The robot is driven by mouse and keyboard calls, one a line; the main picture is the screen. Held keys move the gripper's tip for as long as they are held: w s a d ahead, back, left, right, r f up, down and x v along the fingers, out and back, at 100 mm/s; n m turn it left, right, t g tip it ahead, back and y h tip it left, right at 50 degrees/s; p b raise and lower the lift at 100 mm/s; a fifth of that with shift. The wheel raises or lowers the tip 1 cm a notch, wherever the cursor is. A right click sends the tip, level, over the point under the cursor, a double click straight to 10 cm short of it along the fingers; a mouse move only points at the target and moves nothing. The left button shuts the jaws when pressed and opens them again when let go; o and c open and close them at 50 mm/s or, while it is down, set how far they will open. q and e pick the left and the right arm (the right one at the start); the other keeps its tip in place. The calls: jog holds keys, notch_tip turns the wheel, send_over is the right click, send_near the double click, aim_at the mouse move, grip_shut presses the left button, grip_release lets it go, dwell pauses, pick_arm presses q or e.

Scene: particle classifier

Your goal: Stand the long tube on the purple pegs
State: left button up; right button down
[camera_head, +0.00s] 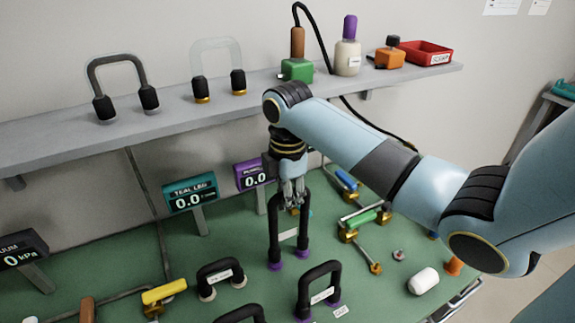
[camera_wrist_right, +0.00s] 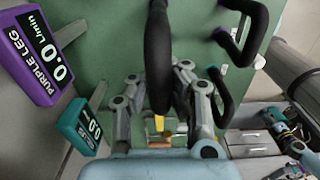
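The long black U-shaped tube (camera_head: 275,228) stands upright, legs down, in the middle of the green board in the head view. Its two feet show purple at the bottom; I cannot tell whether that purple is pegs or part of the tube. My right gripper (camera_head: 292,200) is at its top bend, which the fingers partly hide. In the right wrist view the black tube (camera_wrist_right: 159,50) runs between the two fingers of the right gripper (camera_wrist_right: 165,90), which look closed around it. My left gripper is not in view.
A purple display (camera_head: 252,174) and a teal display (camera_head: 190,194) stand behind. Shorter black tubes (camera_head: 318,285) and (camera_head: 219,272) another stand in front. A white cylinder (camera_head: 423,281) and green valve (camera_head: 361,219) lie right. A shelf (camera_head: 180,113) runs along the wall.

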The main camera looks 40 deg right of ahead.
jog(key=shift+f+b, duration=0.3)
jog(key=shift+f, duration=0.55)
jog(key=c, duration=1.3)
grip_release()
notch_tip(320, 180, up, 12)
